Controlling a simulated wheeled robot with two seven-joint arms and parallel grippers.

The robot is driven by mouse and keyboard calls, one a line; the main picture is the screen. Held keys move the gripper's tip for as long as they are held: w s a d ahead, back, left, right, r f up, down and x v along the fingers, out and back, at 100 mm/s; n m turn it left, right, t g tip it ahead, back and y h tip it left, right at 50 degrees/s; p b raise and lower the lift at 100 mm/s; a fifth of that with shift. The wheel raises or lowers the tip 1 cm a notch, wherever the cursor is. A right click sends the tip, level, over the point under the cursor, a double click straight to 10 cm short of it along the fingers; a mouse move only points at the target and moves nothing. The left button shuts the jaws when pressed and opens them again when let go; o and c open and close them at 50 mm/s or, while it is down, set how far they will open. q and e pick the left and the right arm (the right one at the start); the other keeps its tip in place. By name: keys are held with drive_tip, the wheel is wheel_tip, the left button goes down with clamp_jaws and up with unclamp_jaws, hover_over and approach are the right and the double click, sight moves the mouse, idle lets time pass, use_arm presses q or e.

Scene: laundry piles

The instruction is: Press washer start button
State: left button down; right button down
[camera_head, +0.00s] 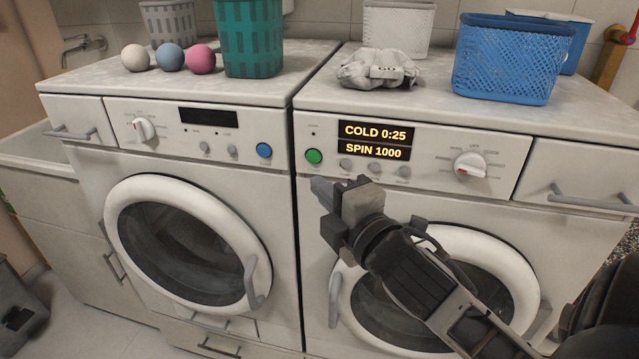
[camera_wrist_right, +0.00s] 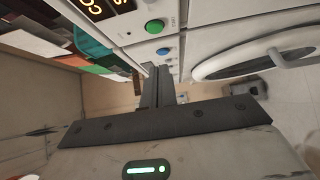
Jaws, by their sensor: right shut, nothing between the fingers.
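The right washer (camera_head: 430,200) is white, with a lit display (camera_head: 376,141) reading "COLD 0:25" and "SPIN 1000". A round green button (camera_head: 314,156) sits at the left end of its panel. The button also shows in the right wrist view (camera_wrist_right: 155,26), ahead of the fingers. My right gripper (camera_head: 322,187) is shut and empty, just below the green button in the head view, and appears apart from it. In the wrist view its fingers (camera_wrist_right: 158,84) lie together. My left gripper is out of view.
A second washer (camera_head: 190,200) with a blue button (camera_head: 264,150) and dark display stands to the left. Baskets, including a teal one (camera_head: 248,40) and a blue one (camera_head: 512,60), a grey cloth (camera_head: 378,69) and three balls rest on top.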

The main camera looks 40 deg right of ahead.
sight(307, 157)
drive_tip(key=w+d, duration=0.1)
drive_tip(key=w, duration=0.1)
drive_tip(key=w+d+p, duration=0.1)
drive_tip(key=w, duration=0.1)
drive_tip(key=w+d, duration=0.1)
drive_tip(key=w, duration=0.1)
drive_tip(key=shift+d, duration=0.1)
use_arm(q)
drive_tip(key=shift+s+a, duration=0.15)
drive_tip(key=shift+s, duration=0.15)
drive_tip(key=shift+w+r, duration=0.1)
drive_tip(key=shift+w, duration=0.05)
